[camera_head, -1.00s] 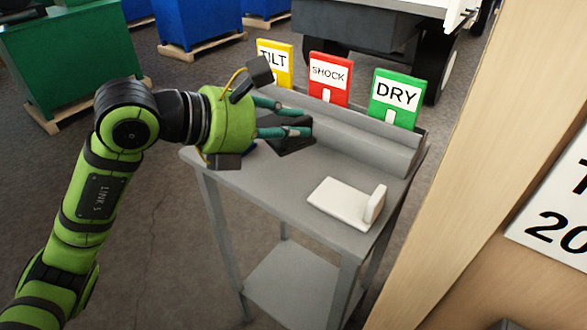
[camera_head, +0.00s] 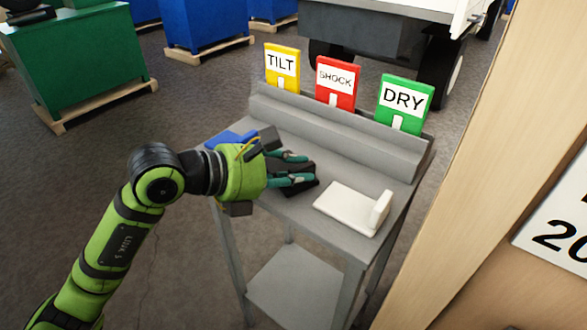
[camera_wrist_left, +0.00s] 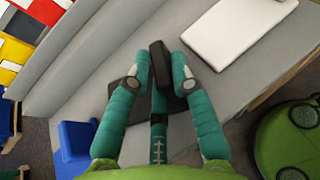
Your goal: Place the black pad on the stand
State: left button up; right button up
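The black pad (camera_head: 306,189) is dark, with a flat base and an upright block. It is low over the top of the grey stand (camera_head: 258,207), between the blue piece and the white piece. I cannot tell whether its base touches the surface. My left gripper (camera_head: 300,168) has its teal fingers around the pad. In the left wrist view the pad's upright block (camera_wrist_left: 160,64) sits between the fingertips, which are closed on it. The fingers hide part of the base. My right gripper is not in view.
A white L-shaped piece (camera_head: 346,208) lies right of the pad. A blue piece (camera_head: 230,138) lies to the left. A raised grey step runs along the back, with yellow TILT (camera_head: 283,84), red SHOCK (camera_head: 336,100) and green DRY (camera_head: 407,119) cards behind it. A wooden panel (camera_head: 490,165) stands at right.

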pick_arm(q)
jog(key=o, duration=0.3)
jog(key=shift+f, duration=0.1)
jog(key=shift+r, duration=0.25)
jog(key=shift+s+a, duration=0.15)
jog(key=shift+a, duration=0.2)
jog(key=b+v, duration=0.1)
jog(key=v, duration=1)
jog(key=shift+r+b, duration=0.2)
jog(key=shift+b, duration=0.15)
jog(key=shift+s, duration=0.1)
